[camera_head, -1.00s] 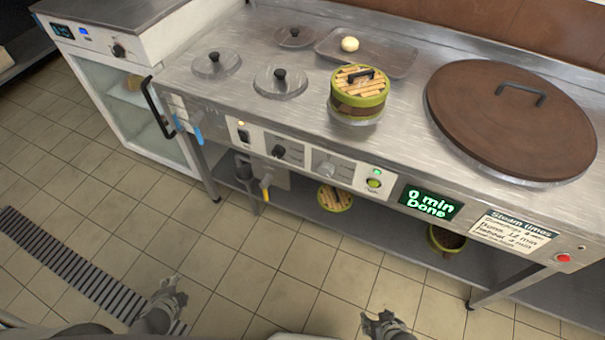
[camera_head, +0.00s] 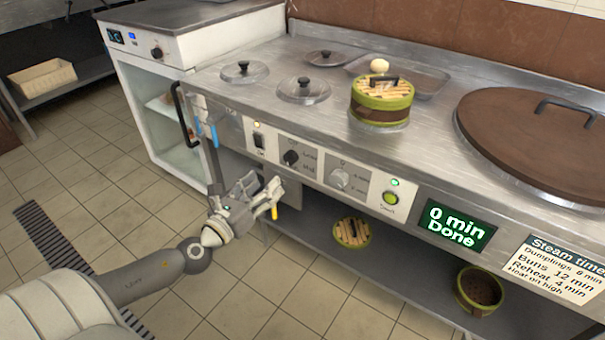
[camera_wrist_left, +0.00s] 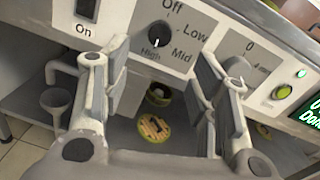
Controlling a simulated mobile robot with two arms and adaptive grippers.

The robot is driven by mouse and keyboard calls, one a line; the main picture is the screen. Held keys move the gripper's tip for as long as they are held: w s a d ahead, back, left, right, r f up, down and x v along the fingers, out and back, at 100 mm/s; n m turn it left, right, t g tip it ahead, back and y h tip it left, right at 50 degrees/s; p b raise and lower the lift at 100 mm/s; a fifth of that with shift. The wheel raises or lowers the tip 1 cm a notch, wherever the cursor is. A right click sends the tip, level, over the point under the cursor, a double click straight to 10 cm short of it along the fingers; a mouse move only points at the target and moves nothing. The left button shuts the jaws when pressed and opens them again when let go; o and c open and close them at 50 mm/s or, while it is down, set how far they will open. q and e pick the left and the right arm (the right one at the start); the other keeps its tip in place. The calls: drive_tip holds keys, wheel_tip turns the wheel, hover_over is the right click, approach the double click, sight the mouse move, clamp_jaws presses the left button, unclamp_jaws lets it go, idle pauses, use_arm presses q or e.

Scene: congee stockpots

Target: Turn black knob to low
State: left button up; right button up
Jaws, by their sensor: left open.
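In the left wrist view the black knob (camera_wrist_left: 160,34) is ringed by Off, Low, Mid and High labels. Its white mark points down, nearest High. My left gripper (camera_head: 264,188) is below and left of the knob in the head view, apart from it. In the wrist view the open fingers of my left gripper (camera_wrist_left: 161,62) stand either side of and below the knob, with nothing between them. My right gripper is out of view.
A grey knob (camera_head: 339,179), a green button (camera_head: 390,198) and a display (camera_head: 455,226) reading 0 min Done lie to the right. A power switch (camera_head: 258,140) is to the left. A blue-handled tool (camera_head: 213,132) hangs nearby. A bamboo steamer (camera_head: 381,103) stands on the counter.

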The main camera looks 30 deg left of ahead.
sight(288, 161)
use_arm(q)
drive_tip(key=shift+w+d, duration=0.1)
drive_tip(key=shift+w, duration=5.3)
drive_tip(key=shift+c, duration=0.4)
drive_tip(key=c, duration=0.9)
